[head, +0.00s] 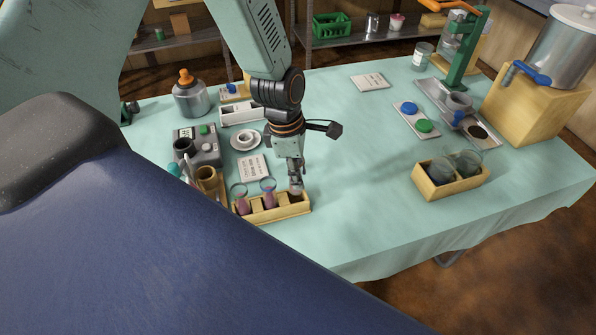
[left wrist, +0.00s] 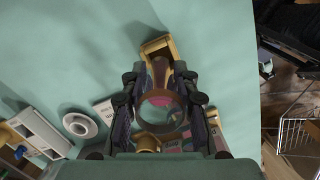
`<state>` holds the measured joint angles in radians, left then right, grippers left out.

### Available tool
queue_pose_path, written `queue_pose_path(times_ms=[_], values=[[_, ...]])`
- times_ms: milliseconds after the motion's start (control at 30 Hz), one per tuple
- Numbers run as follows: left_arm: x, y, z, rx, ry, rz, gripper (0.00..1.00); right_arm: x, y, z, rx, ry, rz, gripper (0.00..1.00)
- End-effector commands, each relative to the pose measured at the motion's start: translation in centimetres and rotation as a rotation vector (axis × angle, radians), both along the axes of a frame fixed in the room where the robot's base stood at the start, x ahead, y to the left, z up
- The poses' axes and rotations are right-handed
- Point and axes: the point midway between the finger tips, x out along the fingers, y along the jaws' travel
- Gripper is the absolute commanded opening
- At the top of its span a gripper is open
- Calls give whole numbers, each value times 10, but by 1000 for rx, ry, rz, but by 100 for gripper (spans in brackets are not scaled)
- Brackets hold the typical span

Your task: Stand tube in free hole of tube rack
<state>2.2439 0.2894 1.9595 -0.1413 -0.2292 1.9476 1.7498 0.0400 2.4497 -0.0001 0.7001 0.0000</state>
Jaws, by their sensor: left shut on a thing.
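The tube rack (head: 268,215) is a light wooden block near the table's front edge, at the left in the head view. Two glass tubes with pink contents (head: 242,205) (head: 269,198) stand in it; its right end shows a dark hole. My left gripper (head: 296,183) is shut on a clear glass tube (head: 297,188), just above that right end. In the left wrist view the held tube's round rim (left wrist: 163,92) shows between the fingers, with the rack's end (left wrist: 157,44) beyond. Whether its lower end is inside the hole I cannot tell. My right gripper is out of view.
A white cup on a saucer (head: 245,139), a printed card (head: 254,168) and a grey device (head: 198,148) are behind and left of the rack. A wooden box with two glass jars (head: 436,187) stands to the right. The cloth between is clear.

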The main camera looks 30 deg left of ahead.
Motion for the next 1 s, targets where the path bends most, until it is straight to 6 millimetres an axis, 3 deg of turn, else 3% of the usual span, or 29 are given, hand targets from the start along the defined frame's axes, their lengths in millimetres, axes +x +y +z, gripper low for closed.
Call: queue_pose_path(times_ms=[1000], values=[[1,0,-15,1,0,-1,0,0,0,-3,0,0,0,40]])
